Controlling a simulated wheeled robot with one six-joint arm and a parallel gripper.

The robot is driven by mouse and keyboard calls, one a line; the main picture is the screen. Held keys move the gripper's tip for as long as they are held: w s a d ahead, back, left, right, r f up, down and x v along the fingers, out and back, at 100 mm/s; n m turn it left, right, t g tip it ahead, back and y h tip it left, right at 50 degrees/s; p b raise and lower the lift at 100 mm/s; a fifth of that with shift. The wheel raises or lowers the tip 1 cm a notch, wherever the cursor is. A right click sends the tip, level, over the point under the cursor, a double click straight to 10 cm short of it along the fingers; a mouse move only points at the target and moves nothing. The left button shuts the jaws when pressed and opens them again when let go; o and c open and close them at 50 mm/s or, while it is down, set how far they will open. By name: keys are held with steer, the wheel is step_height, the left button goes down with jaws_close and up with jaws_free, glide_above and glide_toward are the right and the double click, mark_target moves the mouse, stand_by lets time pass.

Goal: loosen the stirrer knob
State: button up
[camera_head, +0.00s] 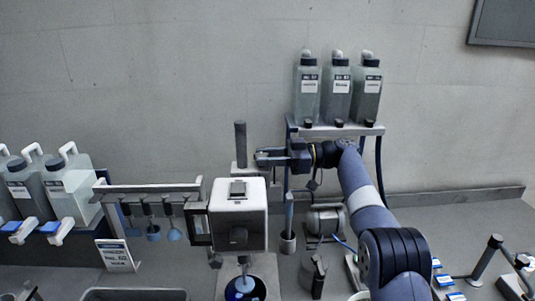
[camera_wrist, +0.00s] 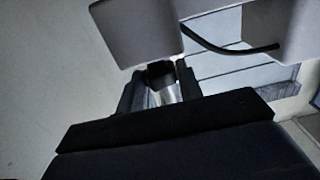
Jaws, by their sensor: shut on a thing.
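My gripper (camera_head: 268,157) points left, behind and above the white head, near an upright grey post (camera_head: 240,146). In the wrist view my gripper (camera_wrist: 160,90) is shut on a small dark knob-like piece (camera_wrist: 160,72), below a pale box. The fingers hide most of that piece, and I cannot tell its link to the stirrer.
A shelf (camera_head: 340,130) with several grey bottles stands behind my arm. A rack (camera_head: 150,188) with hanging blue-tipped tools is left of the stirrer. White-handled jugs (camera_head: 70,195) stand at far left. A small motor-like cylinder (camera_head: 325,220) sits right of the stirrer.

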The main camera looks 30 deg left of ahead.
steer(key=o, duration=1)
steer(key=shift+p+v, duration=0.85)
steer(key=shift+v, duration=4.55)
